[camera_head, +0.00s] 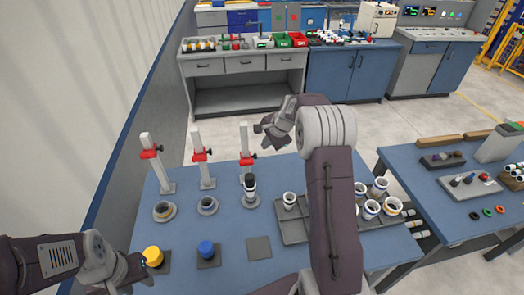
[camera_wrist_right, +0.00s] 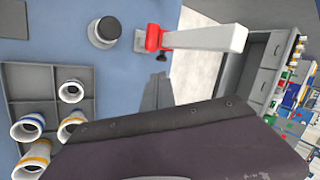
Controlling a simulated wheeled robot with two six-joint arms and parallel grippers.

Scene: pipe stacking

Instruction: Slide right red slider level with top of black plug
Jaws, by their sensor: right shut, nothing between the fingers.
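The right red slider (camera_head: 247,161) sits on the rightmost white post (camera_head: 244,135), and it also shows in the right wrist view (camera_wrist_right: 153,38). The black plug (camera_head: 249,181) tops a white pipe in front of that post; its round top faces the right wrist camera (camera_wrist_right: 104,31). My right gripper (camera_head: 271,137) is shut and empty, beside the post to its right. In the right wrist view its dark finger (camera_wrist_right: 160,88) points toward the slider, apart from it. My left gripper (camera_head: 143,270) is low at the left, near the yellow plug; its opening is unclear.
Two more posts with red sliders (camera_head: 201,155) (camera_head: 149,153) stand to the left. A yellow plug (camera_head: 153,256) and a blue plug (camera_head: 206,249) sit near the front. A grey tray (camera_head: 293,233) with several white pipes lies right, partly behind my right arm.

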